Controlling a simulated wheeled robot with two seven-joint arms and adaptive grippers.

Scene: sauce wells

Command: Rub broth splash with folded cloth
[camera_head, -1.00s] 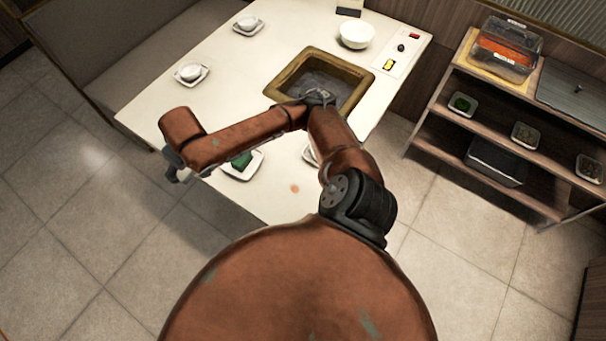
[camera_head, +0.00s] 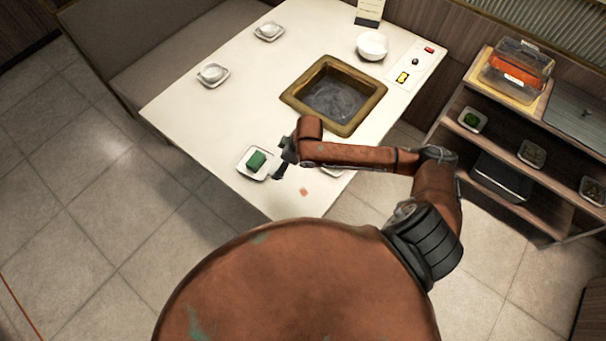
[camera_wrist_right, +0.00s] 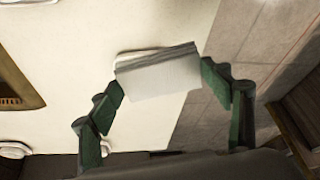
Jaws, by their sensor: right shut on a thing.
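The broth splash (camera_head: 304,191) is a small orange-brown spot on the near end of the white table. My right gripper (camera_head: 281,170) is over the table, between the splash and a square plate with a green block. In the right wrist view, my right gripper's green fingers (camera_wrist_right: 165,85) are shut on the folded cloth (camera_wrist_right: 160,76), a pale grey-white pad with layered edges. The cloth hides part of a white dish behind it. The splash cannot be made out there. In the head view the cloth is too small to tell. My left gripper is not in view.
The square plate (camera_head: 247,173) with the green block (camera_head: 256,160) is close left of the gripper. Another plate (camera_head: 333,173) is partly behind my arm. A shelf (camera_head: 500,199) stands right.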

